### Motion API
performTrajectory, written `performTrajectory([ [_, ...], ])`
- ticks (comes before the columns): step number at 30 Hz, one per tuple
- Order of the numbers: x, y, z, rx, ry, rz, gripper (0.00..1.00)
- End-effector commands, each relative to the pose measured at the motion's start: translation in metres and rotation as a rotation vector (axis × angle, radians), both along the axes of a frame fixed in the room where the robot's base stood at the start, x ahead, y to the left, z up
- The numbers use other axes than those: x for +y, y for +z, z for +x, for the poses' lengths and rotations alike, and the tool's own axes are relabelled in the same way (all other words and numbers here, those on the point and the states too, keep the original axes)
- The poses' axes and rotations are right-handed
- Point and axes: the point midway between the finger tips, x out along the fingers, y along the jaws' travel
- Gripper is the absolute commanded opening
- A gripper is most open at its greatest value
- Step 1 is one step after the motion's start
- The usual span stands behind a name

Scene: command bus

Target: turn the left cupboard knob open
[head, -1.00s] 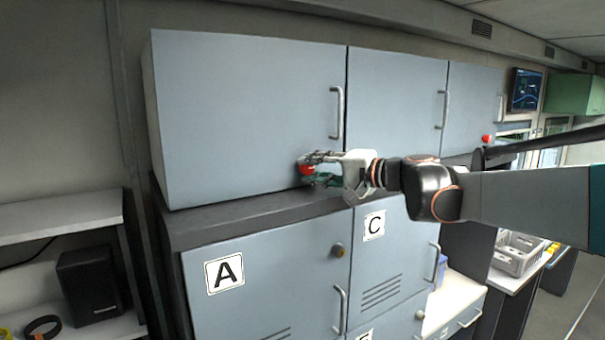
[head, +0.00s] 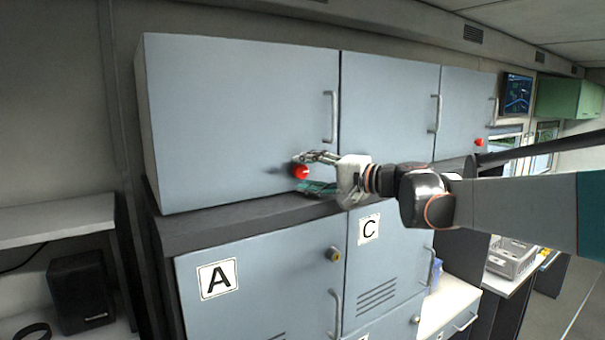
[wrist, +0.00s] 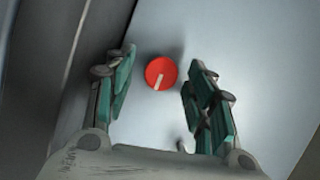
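The left cupboard knob (head: 300,171) is a round red knob low on the large blue-grey upper left cupboard door (head: 235,110). In the wrist view the knob (wrist: 161,73) shows a pale pointer mark running from its middle toward the bottom of the picture, tilted slightly left. My gripper (head: 308,172) is in front of the door beside the knob. In the wrist view my gripper (wrist: 158,80) is open, its two green-padded fingers on either side of the knob with clear gaps to both. I see nothing between the fingers except the knob.
The door has a vertical bar handle (head: 331,117) above right of the knob. A dark ledge (head: 240,219) runs under the upper cupboards. Below are lockers marked A (head: 217,279) and C (head: 369,229). Another red knob (head: 479,142) is farther right.

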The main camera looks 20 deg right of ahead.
Motion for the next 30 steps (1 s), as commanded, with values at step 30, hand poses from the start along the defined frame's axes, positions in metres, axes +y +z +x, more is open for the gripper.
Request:
performTrajectory([
  [30, -0.047, 0.004, -0.059, 0.000, 0.001, 0.000, 0.50],
])
